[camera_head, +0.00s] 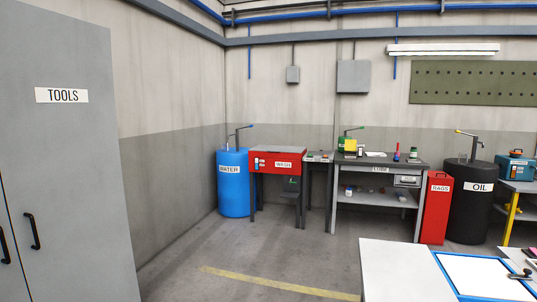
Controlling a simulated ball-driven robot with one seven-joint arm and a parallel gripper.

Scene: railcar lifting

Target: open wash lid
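The wash unit (283,165) is a red box on dark legs, labelled WASH, against the far wall. Its lid (277,149) looks like a flat grey-red top lying level, and it appears closed. It is small and far away, so a handle cannot be made out. My gripper is not in view, and no part of my arm shows.
A blue WATER barrel (233,186) stands left of the wash unit. A workbench (380,168), a red RAGS bin (436,210) and a black OIL barrel (470,215) stand to its right. A grey TOOLS cabinet (65,160) is at left, a white table (400,270) at lower right. The floor between is clear.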

